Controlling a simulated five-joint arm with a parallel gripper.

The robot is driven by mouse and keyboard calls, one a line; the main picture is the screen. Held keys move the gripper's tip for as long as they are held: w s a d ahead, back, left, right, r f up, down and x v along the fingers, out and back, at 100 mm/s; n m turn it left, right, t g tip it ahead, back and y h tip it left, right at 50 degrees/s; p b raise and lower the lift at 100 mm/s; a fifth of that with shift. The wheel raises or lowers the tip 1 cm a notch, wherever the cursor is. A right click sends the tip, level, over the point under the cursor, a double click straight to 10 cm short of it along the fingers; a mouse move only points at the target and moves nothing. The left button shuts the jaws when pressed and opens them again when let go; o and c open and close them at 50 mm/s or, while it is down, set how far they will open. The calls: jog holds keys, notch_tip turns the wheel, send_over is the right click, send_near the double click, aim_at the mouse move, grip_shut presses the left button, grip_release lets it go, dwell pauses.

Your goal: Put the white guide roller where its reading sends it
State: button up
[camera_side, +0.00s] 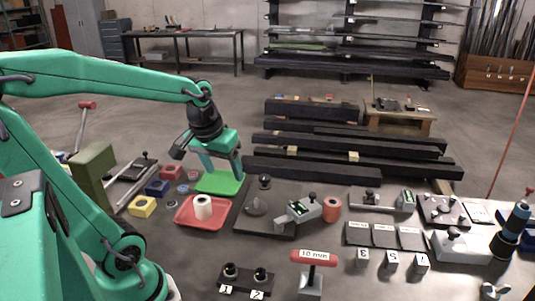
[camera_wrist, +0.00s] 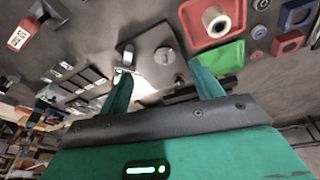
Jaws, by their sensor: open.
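The white guide roller (camera_side: 203,207) stands upright in the red tray (camera_side: 183,219), with its hole facing up. In the wrist view the roller (camera_wrist: 216,20) and red tray (camera_wrist: 242,8) are at the top, beyond my right finger. My gripper (camera_side: 223,173) is open and empty above the green tray (camera_side: 228,187), behind and above the roller and apart from it. In the wrist view my gripper (camera_wrist: 161,82) has its fingers spread. A dark plate (camera_side: 268,226) carries a grey device with a small lit screen (camera_side: 298,208); its reading is too small to tell.
Three labelled grey pads (camera_side: 384,236) with numbered tags lie farther right. A red-topped "10 mm" piece (camera_side: 313,258) stands in front. Blue, yellow and red blocks (camera_side: 143,206) sit left of the tray. Dark beams (camera_side: 310,170) lie behind.

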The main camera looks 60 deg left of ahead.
jog(key=s+d+r+m+t+h, duration=0.1)
jog(key=s+d+r+m+t, duration=0.1)
jog(key=d+m, duration=0.4)
jog(key=shift+s+d+r+t, duration=0.3)
jog(key=shift+s+d+r, duration=0.45)
jog(key=shift+d, duration=0.75)
jog(key=shift+s+f, duration=0.15)
